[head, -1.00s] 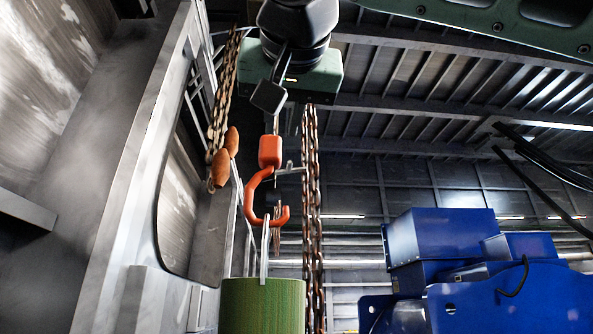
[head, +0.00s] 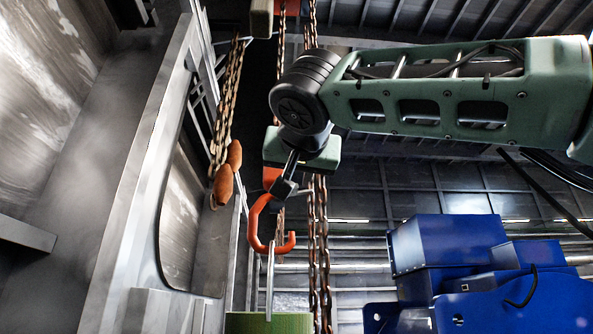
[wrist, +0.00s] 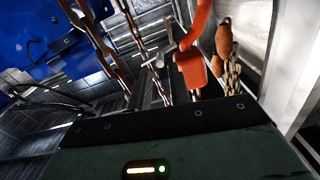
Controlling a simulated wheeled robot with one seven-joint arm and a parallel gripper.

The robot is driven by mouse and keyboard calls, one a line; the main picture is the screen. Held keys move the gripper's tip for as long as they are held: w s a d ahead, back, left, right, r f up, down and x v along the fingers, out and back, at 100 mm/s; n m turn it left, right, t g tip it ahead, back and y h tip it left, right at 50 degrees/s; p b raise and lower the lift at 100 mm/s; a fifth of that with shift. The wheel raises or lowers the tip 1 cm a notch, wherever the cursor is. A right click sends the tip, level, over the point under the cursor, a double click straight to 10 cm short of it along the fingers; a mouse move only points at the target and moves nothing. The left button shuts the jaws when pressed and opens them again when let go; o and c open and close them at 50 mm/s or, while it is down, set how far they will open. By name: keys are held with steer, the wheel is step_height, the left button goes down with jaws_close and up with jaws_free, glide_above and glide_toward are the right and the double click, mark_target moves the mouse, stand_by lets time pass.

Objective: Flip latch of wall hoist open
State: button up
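The wall hoist's orange hook (head: 257,222) hangs at picture centre in the head view, with a pale sling in its bend. It also shows in the wrist view (wrist: 194,62). A small grey metal piece, probably the latch (wrist: 158,61), sticks out sideways beside the hook's block in the wrist view.
Rusty chains (head: 318,250) hang just right of the hook. Another chain (head: 228,90) with brown-orange weights (head: 224,188) hangs left, near the metal wall frame (head: 150,150). A green load (head: 268,322) is below the hook. Blue machinery (head: 450,243) stands at lower right.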

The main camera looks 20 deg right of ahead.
steer(key=shift+p+x, duration=0.35)
steer(key=shift+x, duration=0.95)
jaws_close()
steer(key=n, duration=0.1)
steer(key=r+n, duration=0.1)
steer(key=n, duration=0.1)
steer(key=n+b, duration=0.1)
steer(key=n, duration=0.1)
steer(key=shift+a+r, duration=0.2)
steer(key=shift+a, duration=0.05)
jaws_free()
